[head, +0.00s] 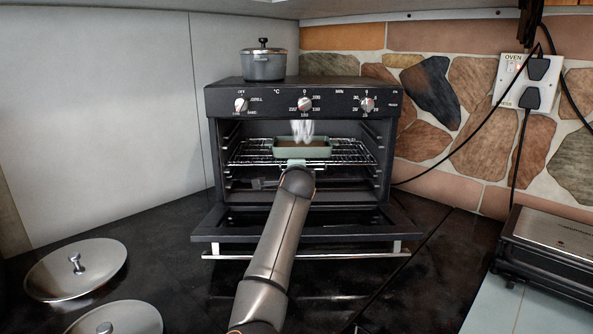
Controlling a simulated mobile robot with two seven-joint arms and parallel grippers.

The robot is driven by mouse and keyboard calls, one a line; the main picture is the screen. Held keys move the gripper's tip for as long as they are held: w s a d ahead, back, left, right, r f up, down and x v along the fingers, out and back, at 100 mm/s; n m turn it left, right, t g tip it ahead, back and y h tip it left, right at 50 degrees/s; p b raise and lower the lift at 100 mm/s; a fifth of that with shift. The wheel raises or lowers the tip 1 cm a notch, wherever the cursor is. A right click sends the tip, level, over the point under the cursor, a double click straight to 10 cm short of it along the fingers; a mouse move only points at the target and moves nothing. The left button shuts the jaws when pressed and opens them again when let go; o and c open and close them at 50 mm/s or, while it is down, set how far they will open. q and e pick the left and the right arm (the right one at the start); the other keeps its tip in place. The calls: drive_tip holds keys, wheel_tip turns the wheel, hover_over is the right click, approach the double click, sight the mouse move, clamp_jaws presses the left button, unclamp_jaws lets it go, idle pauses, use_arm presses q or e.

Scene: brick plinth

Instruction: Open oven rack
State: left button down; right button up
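The black oven (225,101) stands on the dark counter with its door (345,233) folded down open. The wire rack (350,152) is inside the cavity, at mid height. A green baking dish (318,150) with brown contents sits on the rack, and white steam rises from it. One arm of mine, which looks like the left, reaches up from the bottom, over the open door. Its gripper (296,165) is at the rack's front edge, just in front of the dish. The wrist hides the fingers, so I cannot tell whether they touch or grip the rack. My other gripper is out of view.
A grey lidded pot (263,65) stands on top of the oven. Two round metal lids (76,269) lie at the lower left. A black and steel appliance (549,245) is at the right. Cables (470,135) hang from a wall socket (526,82).

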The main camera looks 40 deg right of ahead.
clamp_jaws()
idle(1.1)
